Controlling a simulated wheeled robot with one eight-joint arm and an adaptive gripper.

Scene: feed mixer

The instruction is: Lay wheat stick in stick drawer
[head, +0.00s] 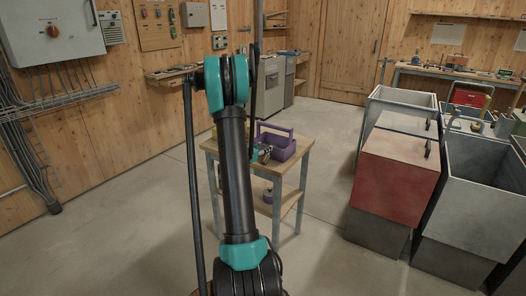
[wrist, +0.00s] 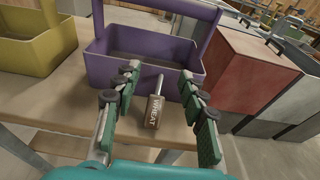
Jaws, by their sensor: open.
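The wheat stick (wrist: 153,112) is a brown block lettered WHEAT with a thin metal shaft, over the wooden table in the wrist view. Its shaft points towards the purple tote; I cannot tell if it lies flat or is tilted. My gripper (wrist: 159,78) is open, with one green-padded finger on each side of the stick and visible gaps to both. In the head view my arm hides most of the gripper and the stick. I cannot make out a stick drawer in either view.
The purple tote (wrist: 115,64) stands just beyond the fingertips, with an olive tote (wrist: 40,50) to its left. The small wooden table (head: 293,164) has a lower shelf. Grey and red bins (head: 395,172) stand at right, with clear floor between.

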